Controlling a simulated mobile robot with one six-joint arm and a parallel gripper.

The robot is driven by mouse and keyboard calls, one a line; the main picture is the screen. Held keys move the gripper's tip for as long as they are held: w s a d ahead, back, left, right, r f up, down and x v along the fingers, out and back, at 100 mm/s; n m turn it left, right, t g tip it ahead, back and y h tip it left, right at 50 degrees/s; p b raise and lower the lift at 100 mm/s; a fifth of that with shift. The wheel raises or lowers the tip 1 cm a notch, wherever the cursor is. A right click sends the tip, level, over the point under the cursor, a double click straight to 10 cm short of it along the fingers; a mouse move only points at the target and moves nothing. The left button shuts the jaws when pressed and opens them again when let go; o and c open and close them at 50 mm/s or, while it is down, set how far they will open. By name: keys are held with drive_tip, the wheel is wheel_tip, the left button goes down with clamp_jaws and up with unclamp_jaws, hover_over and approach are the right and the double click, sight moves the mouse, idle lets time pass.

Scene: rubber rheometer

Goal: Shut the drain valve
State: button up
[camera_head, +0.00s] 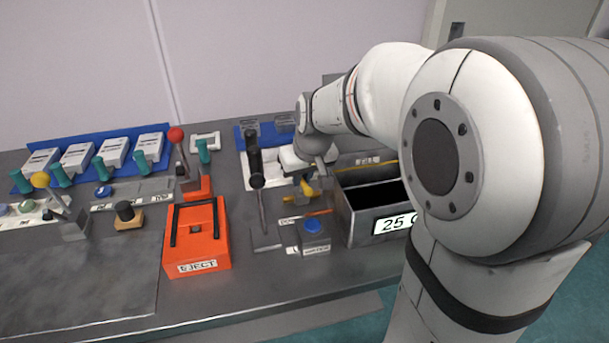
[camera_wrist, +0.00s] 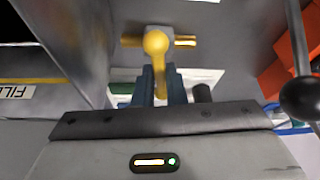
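The drain valve is a small yellow handle (camera_head: 306,188) on a short brass-coloured pipe, just left of the metal bin. In the wrist view the yellow handle (camera_wrist: 155,43) has a rounded knob end, and its lever runs down between my fingers. The brass pipe (camera_wrist: 185,41) lies crosswise behind it. My gripper (camera_wrist: 161,85) has its two dark blue fingers close together, one on each side of the yellow lever, seemingly touching it. In the head view my gripper is above and behind the valve, with its fingers mostly hidden by the wrist.
An open metal bin (camera_head: 362,235) labelled 25 stands close on the right. A black-knobbed lever (camera_head: 262,210) rises close on the left, also visible in the wrist view (camera_wrist: 303,97). A blue button box (camera_head: 313,236) sits in front. An orange EJECT block (camera_head: 197,250) is further left.

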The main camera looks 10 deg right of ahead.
clamp_jaws()
drive_tip(key=shift+m+h, duration=0.3)
drive_tip(key=shift+m, duration=0.6)
drive_tip(key=o, duration=0.6)
unclamp_jaws()
drive_tip(key=shift+c, duration=0.2)
